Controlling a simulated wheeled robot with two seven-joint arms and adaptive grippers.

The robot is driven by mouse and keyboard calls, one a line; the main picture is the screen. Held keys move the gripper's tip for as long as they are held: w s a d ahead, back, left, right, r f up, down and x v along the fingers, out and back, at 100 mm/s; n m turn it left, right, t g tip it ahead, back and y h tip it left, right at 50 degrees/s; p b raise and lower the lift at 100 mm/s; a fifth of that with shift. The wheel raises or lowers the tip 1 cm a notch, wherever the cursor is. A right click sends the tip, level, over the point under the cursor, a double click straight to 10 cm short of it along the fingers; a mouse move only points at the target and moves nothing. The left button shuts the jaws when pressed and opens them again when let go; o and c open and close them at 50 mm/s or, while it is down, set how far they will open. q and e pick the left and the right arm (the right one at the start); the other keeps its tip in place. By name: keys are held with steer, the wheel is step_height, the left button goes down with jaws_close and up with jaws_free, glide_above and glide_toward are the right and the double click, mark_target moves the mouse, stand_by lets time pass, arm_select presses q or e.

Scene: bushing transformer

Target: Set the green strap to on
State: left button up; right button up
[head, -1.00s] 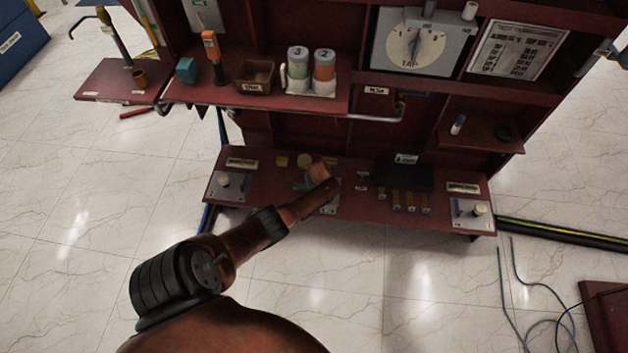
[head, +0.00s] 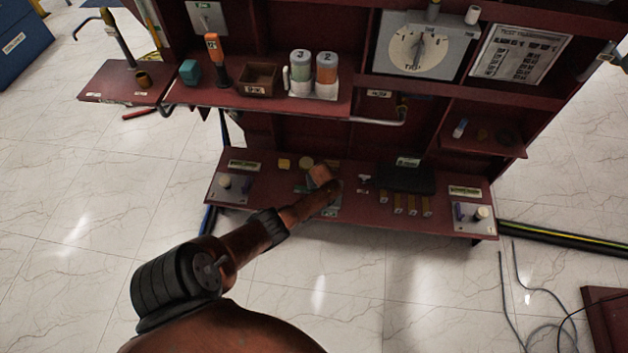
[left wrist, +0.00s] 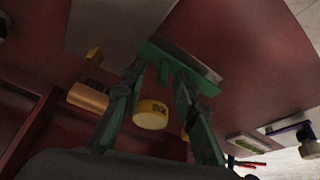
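In the head view my left arm reaches to the lower red shelf (head: 270,187). Its gripper is mostly hidden behind the wrist there, beside a small light plate (head: 334,208). In the left wrist view two dark green fingers of my left gripper (left wrist: 160,78) converge toward a green piece (left wrist: 178,62), apparently the green strap, at a grey plate (left wrist: 108,22). The fingertips are apart, close around the strap's near part; I cannot tell whether they press on it. The strap's on and off marks are not readable. My right gripper is in neither view.
A yellow round knob (left wrist: 151,115) shows beyond the fingers. On the lower shelf, a dark box (head: 407,179) with several yellowish tabs stands to the right, and corner plates hold white knobs (head: 481,213). Tiled floor in front is open.

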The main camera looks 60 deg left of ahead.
arm_select(q)
steer(key=v, duration=1.2)
steer(key=shift+f, duration=0.1)
stand_by(0.4)
